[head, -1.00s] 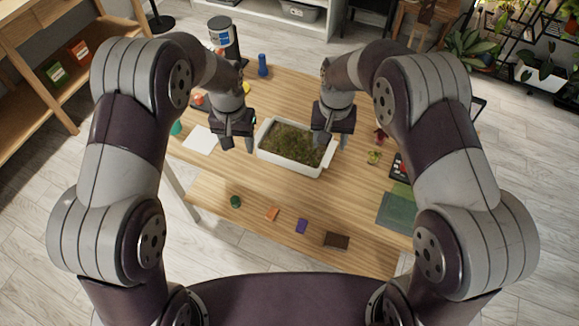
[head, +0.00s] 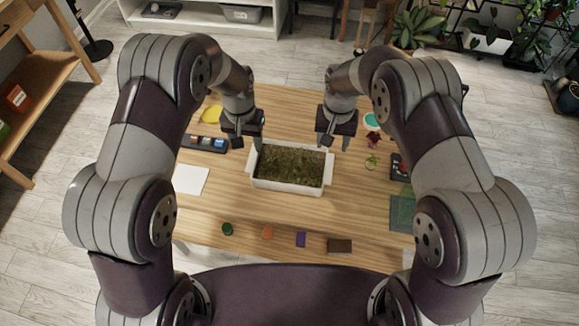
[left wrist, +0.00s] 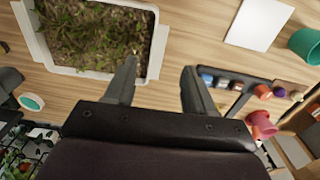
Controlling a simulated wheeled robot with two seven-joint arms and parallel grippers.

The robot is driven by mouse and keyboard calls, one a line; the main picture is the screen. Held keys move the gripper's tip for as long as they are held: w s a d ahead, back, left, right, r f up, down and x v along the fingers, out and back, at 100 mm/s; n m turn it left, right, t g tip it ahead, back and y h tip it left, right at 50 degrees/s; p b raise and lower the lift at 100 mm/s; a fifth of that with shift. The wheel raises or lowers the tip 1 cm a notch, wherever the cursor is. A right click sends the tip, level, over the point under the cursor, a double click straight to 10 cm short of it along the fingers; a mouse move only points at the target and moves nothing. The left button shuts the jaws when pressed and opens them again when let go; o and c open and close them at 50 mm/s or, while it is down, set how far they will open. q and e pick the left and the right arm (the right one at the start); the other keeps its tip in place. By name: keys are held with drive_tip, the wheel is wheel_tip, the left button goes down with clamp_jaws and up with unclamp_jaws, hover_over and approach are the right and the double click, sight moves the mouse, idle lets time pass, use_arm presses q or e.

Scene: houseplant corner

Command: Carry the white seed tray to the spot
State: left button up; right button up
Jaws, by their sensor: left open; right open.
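The white seed tray (head: 288,187), filled with soil and green sprouts, sits on the wooden table; its rim also shows in the left wrist view (left wrist: 158,45). My left gripper (head: 250,143) is open and empty by the tray's left end. In the left wrist view its open fingers (left wrist: 160,66) appear on either side of the tray's end wall; their height over it is unclear. My right gripper (head: 336,141) is open at the tray's far right corner. A white square (head: 190,180) lies left of the tray. A green mat (head: 402,214) lies right. I cannot tell which is the spot.
Several small items, including a green one (head: 227,229), a purple block (head: 301,240) and a brown block (head: 339,246), lie along the near edge. A dark holder (head: 205,143) stands far left. Bare tabletop lies between the tray and the near items.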

sight(251, 163)
use_arm(q)
wheel_tip(251, 163, down, 9)
drive_tip(key=shift+s+d+r, duration=0.1)
drive_tip(key=shift+d, duration=0.05)
use_arm(e)
wheel_tip(251, 163, down, 9)
drive_tip(key=shift+s+d+r, duration=0.1)
drive_tip(key=shift+d, duration=0.05)
use_arm(q)
clamp_jaws()
use_arm(e)
clamp_jaws()
